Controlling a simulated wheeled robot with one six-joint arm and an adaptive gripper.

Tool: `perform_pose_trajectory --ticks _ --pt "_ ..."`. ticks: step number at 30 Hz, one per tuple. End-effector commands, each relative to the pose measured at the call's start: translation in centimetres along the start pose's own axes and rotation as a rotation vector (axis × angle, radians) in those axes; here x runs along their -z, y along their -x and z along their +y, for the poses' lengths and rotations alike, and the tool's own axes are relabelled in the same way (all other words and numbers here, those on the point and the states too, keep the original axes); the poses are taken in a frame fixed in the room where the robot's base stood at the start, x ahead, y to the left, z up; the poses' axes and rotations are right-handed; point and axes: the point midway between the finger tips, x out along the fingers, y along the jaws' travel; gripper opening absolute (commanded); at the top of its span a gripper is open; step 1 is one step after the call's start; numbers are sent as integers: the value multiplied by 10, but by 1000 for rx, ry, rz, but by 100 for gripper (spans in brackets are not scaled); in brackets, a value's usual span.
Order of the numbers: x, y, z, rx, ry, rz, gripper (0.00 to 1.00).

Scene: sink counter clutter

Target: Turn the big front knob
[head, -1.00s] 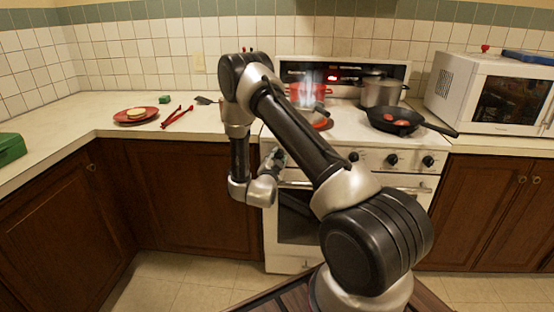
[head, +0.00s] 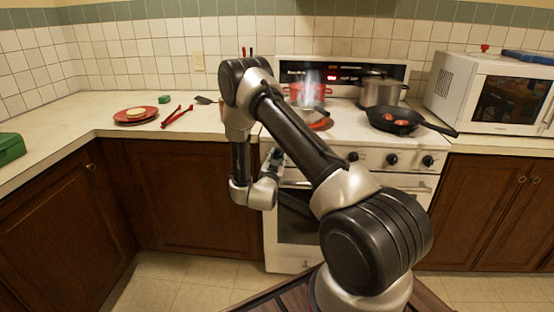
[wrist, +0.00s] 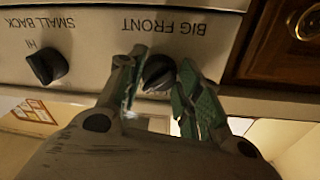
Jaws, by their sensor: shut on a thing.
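The big front knob (wrist: 158,73) is a dark knob on the stove's white front panel, under the label "BIG FRONT", which appears upside down in the wrist view. My gripper (wrist: 162,76) has its green-padded fingers on either side of the knob and is shut on it. The knob's pointer lies at a slant, and part of the knob is hidden by the fingers. In the head view my gripper (head: 277,158) is at the left end of the stove's front panel, and the knob is not clearly visible there.
The "SMALL BACK" knob (wrist: 47,66) sits beside it. Further knobs (head: 391,160) line the panel to the right. On the stove stand a steaming red pot (head: 307,92), a steel pot (head: 382,92) and a black pan (head: 398,122). The oven handle (head: 410,189) runs below the panel.

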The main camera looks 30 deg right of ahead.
Motion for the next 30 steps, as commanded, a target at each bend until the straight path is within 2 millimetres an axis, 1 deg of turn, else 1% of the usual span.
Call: perform_pose_trajectory --ticks 3,9,24,25,27,28,30 --pt "-1 0 0 4 56 3 11" --pt "-1 1 1 9 115 7 11" --pt "-1 1 1 11 133 7 11" --pt "-1 1 1 11 133 7 40" --pt "-1 1 1 10 132 8 53" --pt "-1 0 1 10 132 8 57" --pt "-1 0 1 10 132 8 57"
